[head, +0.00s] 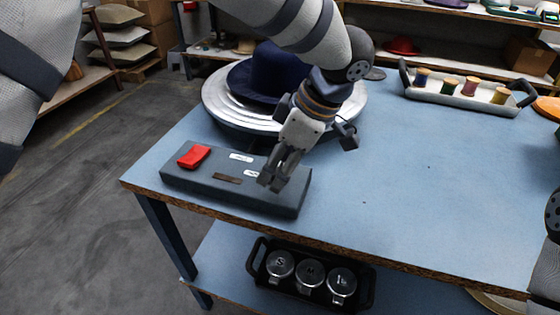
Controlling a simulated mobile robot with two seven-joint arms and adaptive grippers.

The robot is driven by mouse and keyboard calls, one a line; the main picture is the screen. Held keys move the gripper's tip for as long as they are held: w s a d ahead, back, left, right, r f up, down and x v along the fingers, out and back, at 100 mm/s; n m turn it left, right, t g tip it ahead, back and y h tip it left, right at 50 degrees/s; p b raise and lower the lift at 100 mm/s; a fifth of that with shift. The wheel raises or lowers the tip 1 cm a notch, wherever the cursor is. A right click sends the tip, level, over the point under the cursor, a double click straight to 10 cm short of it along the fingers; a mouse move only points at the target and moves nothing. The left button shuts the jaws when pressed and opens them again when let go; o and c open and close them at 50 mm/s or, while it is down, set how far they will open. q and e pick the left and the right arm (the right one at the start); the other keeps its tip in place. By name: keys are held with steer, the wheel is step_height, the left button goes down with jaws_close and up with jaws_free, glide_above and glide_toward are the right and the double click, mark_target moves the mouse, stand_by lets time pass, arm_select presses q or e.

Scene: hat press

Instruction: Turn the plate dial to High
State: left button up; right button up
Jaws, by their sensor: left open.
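The dark grey control box (232,197) lies on the blue table near its front left edge. It has a red rocker switch (194,157), white labels (241,157) and a dark brown slot (228,179). My left gripper (273,181) reaches down over the right part of the box, with its fingers open and close to the top. I cannot tell whether they touch it. No plate dial shows clearly; the fingers cover that part of the box. My right gripper is out of the picture.
A round metal plate (214,97) with a dark blue hat (277,72) stands behind the box. A grey tray (460,98) with thread spools stands at the back right. The table's middle right is clear. A black rack with metal canisters (310,272) sits on the lower shelf.

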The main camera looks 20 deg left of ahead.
arm_select(q)
steer(key=c, duration=1.2)
steer(key=shift+o, duration=0.2)
steer(key=n+g, duration=0.1)
steer(key=n, duration=0.3)
steer(key=shift+w+n+g, duration=0.15)
steer(key=shift+n+g, duration=0.15)
steer(key=shift+g, duration=0.1)
steer(key=n, duration=0.2)
steer(key=n+g+h, duration=0.1)
steer(key=n, duration=0.1)
steer(key=shift+w+n+g, duration=0.1)
steer(key=shift+n+g, duration=0.2)
steer(key=n, duration=0.2)
steer(key=n+h, duration=0.1)
steer(key=n, duration=0.1)
steer(key=shift+a+n+g+h, duration=0.15)
steer(key=shift+n+g+h, duration=0.15)
steer(key=shift+g, duration=0.1)
steer(key=shift+w+a+n+h+p, duration=0.1)
steer(key=shift+n+h+p, duration=0.55)
steer(key=shift+n, duration=1.45)
steer(key=shift+h, duration=0.25)
